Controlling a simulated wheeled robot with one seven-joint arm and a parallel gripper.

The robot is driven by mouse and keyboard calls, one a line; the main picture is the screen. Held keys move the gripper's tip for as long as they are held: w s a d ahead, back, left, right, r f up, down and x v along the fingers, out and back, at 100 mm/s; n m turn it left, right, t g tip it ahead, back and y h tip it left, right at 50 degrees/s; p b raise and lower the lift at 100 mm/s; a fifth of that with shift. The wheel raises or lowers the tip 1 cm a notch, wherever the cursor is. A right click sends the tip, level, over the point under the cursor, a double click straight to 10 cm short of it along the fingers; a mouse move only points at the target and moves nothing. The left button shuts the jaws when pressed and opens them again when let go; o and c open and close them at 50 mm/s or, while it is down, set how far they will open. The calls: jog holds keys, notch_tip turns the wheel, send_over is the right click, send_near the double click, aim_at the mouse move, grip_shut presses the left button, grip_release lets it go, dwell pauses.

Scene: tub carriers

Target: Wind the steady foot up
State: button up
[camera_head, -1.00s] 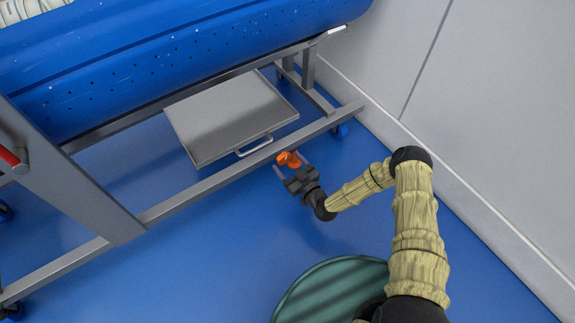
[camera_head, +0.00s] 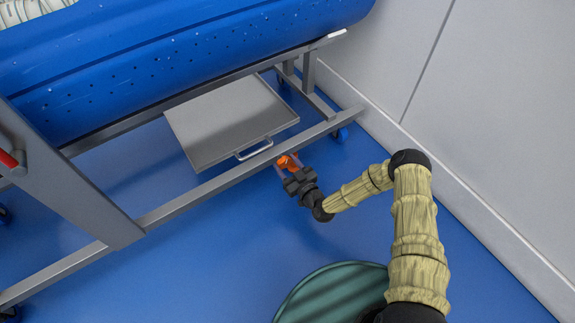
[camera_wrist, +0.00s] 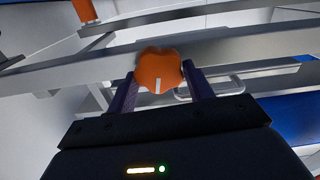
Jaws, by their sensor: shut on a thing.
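An orange lobed knob (camera_head: 287,162) sits at the near lower rail of the tub carrier (camera_head: 205,192), close to its right end. My gripper (camera_head: 288,167) reaches it from the front right and is shut on the knob. In the wrist view the knob (camera_wrist: 159,70) sits between the two dark fingers (camera_wrist: 159,92), with a white mark on its face pointing down in the picture. A second orange part (camera_wrist: 84,10) shows at the top left of that view. I cannot tell the foot's height or whether it touches the floor.
A grey tray (camera_head: 228,120) with a bar handle (camera_head: 253,149) is just behind the rail. The blue perforated tub (camera_head: 190,60) hangs above. A pale wall (camera_head: 490,130) stands at the right. A green round thing (camera_head: 330,292) is at the bottom. Blue floor in front is clear.

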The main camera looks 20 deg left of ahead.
jog(key=shift+d+m, duration=0.1)
jog(key=shift+m, duration=0.2)
jog(key=m, duration=0.4)
jog(key=shift+w+d+m+p, duration=0.1)
jog(key=shift+m+p, duration=0.2)
jog(key=m, duration=0.4)
jog(key=shift+w+f+m, duration=0.1)
jog(key=shift+f+m, duration=0.05)
jog(key=shift+m, duration=0.15)
jog(key=m+b, duration=0.2)
jog(key=m, duration=0.3)
jog(key=shift+w+d+f, duration=0.1)
jog(key=shift+f, duration=0.05)
jog(key=m+b, duration=0.1)
jog(key=m, duration=0.3)
jog(key=shift+m, duration=0.3)
jog(key=o, duration=1)
